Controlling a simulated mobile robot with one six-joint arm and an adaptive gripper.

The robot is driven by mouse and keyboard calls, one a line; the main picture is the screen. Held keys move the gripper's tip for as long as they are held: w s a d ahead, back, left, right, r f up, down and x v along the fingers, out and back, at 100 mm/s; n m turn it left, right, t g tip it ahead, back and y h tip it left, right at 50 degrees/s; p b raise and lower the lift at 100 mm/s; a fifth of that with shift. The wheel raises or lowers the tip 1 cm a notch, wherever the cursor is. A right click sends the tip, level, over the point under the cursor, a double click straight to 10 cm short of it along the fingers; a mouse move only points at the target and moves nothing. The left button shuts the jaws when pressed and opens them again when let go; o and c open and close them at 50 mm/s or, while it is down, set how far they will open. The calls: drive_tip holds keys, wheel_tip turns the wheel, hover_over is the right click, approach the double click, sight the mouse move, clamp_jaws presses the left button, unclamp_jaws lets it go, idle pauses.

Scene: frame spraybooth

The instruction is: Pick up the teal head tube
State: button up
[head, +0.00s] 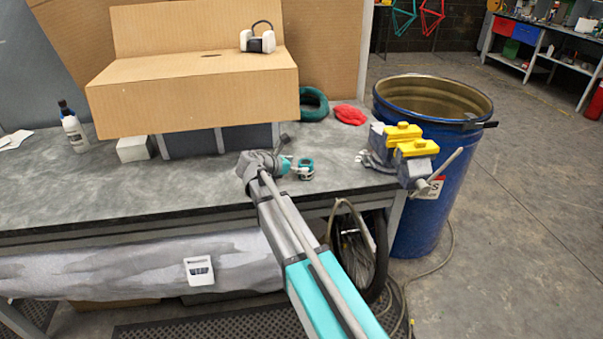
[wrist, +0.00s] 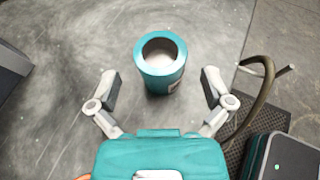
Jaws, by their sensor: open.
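The teal head tube (wrist: 160,84) stands upright on the grey workbench in the wrist view, its hollow top opening showing. In the head view the small teal tube (head: 306,165) is near the bench's front edge, just right of my gripper. My gripper (wrist: 161,90) is open, with one finger on each side of the tube and a gap to it on both sides. In the head view my gripper (head: 298,170) is partly hidden by my own wrist.
The workbench (head: 190,185) holds a cardboard box (head: 190,95), a spray bottle (head: 72,130), a dark green coil (head: 314,103), a red cloth (head: 349,115) and a vise with yellow jaws (head: 405,140). A blue barrel (head: 430,215) stands beyond the right end.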

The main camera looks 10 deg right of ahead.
sight(306, 159)
drive_tip(key=shift+b+x, duration=0.6)
drive_tip(key=shift+x, duration=1.4)
drive_tip(key=shift+a+f, duration=0.1)
drive_tip(key=shift+s, duration=0.1)
drive_tip(key=c, duration=1.2)
drive_tip(key=shift+c, duration=0.2)
drive_tip(key=shift+r+p, duration=1.05)
drive_tip(key=s+d+r+p, duration=0.1)
drive_tip(key=s+r+p, duration=1)
drive_tip(key=s, duration=0.3)
